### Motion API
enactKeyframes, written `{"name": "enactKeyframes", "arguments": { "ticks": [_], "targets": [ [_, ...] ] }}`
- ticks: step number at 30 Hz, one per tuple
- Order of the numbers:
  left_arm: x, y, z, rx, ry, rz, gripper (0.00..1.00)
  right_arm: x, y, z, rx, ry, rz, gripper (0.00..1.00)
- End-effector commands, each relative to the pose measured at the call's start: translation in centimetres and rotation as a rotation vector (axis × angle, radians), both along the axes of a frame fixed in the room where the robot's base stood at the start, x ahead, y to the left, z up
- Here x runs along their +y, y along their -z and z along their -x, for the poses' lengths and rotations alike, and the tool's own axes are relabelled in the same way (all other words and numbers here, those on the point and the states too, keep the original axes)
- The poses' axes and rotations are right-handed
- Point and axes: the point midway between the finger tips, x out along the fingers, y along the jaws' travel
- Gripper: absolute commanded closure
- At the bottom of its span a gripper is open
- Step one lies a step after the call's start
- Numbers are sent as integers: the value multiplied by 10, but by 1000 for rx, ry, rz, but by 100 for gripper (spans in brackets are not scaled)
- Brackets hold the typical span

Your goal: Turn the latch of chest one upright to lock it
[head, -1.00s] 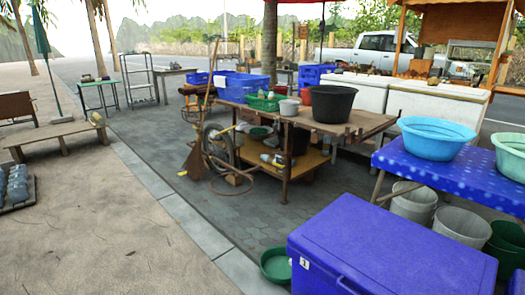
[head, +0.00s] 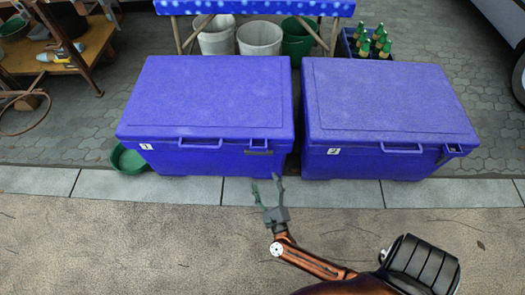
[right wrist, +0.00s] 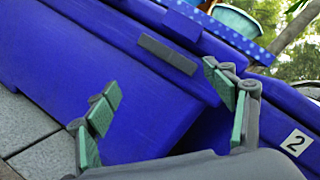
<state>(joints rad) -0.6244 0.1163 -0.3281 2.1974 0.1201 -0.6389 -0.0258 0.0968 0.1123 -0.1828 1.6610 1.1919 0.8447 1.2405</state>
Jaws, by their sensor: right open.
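Chest one (head: 205,95) is the blue closed cooler on the left, with a label "1" on its front. Its latch (head: 259,152) is a small dark grey bar at the front right, under the lid edge. In the right wrist view the latch (right wrist: 167,54) lies along the lid edge, so it is horizontal, not upright. My right gripper (head: 266,182) is open and empty, in front of the chest and short of the latch. In the right wrist view its spread green-padded fingers (right wrist: 160,84) point toward the chest front, with the latch beyond them. My left gripper is out of view.
Chest two (head: 385,100), also blue and closed, stands close on the right, with a narrow gap between. A green basin (head: 128,160) sits by chest one's left end. Behind are a blue-clothed table (head: 250,7), buckets and a bottle crate (head: 350,45). The pavement in front is clear.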

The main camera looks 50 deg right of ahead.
Motion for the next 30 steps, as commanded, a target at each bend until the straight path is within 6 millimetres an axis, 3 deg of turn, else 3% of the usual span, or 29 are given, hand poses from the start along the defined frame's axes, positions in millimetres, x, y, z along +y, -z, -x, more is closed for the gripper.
{"name": "enactKeyframes", "arguments": {
  "ticks": [1, 3, 9, 17, 24, 30],
  "targets": [
    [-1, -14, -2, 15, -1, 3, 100, -5, -19, -21, -103, 56, -157, 19],
    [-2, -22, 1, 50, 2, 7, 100, -13, -25, -36, -215, 128, -352, 14],
    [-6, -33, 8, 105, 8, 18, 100, -17, -26, -57, -388, 244, -655, 0],
    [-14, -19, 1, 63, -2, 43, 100, -38, -21, -77, -408, 259, -689, 0],
    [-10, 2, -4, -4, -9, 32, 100, -64, -21, -101, -405, 256, -689, 0],
    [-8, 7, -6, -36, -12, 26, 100, -74, -23, -109, -406, 256, -690, 0]
  ]
}}
